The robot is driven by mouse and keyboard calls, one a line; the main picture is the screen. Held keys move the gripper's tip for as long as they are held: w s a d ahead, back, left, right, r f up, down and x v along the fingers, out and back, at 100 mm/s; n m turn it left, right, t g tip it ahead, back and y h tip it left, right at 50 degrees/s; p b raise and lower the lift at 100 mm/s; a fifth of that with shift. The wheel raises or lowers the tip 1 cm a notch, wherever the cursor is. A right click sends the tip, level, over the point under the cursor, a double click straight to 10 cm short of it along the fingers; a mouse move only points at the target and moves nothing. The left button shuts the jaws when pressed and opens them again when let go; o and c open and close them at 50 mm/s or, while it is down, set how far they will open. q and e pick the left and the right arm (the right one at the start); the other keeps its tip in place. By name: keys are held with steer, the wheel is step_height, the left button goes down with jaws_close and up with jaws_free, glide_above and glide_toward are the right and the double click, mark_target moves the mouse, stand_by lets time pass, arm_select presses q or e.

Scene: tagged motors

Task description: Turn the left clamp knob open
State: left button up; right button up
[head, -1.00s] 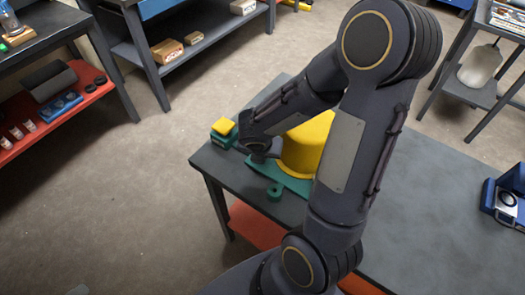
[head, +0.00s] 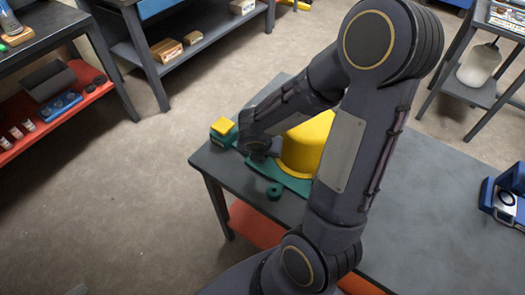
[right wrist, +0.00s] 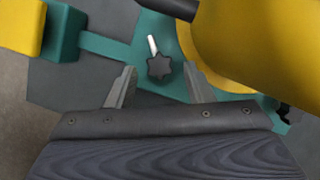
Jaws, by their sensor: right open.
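The black star-shaped clamp knob (right wrist: 159,67) shows in the right wrist view, with a short silver pin (right wrist: 152,45) beside it. It lies over the teal fixture (right wrist: 110,45), next to the yellow motor body (right wrist: 235,45). My right gripper (right wrist: 160,66) is open, one finger on each side of the knob in the picture; I see no contact, and the height gap is unclear. In the head view my right arm's end is over the fixture's left part, beside the yellow motor (head: 305,145), and hides the knob. My left gripper is not in view.
A yellow block on a teal base (head: 222,130) stands at the table's left corner, close to my right wrist. The grey table (head: 420,220) is bare to the right, up to a blue device (head: 505,200).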

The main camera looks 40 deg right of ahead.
steer(key=p+v, duration=0.2)
steer(key=v, duration=0.5)
steer(key=shift+r, duration=0.3)
steer(key=shift+s+a, duration=0.1)
steer(key=shift+a, duration=0.05)
steer(key=w+a+f+m+g+h+b, duration=0.25)
steer(key=w+m+g+h, duration=0.3)
steer(key=m, duration=0.65)
steer(key=shift+g+y, duration=0.25)
steer(key=x, duration=0.7)
steer(key=shift+s+d+f, duration=0.1)
steer(key=shift+s, duration=0.2)
steer(key=shift+c, duration=0.5)
steer(key=c, duration=0.9)
steer(key=shift+n+t, duration=0.6)
steer(key=shift+n, duration=0.2)
steer(key=o, duration=1)
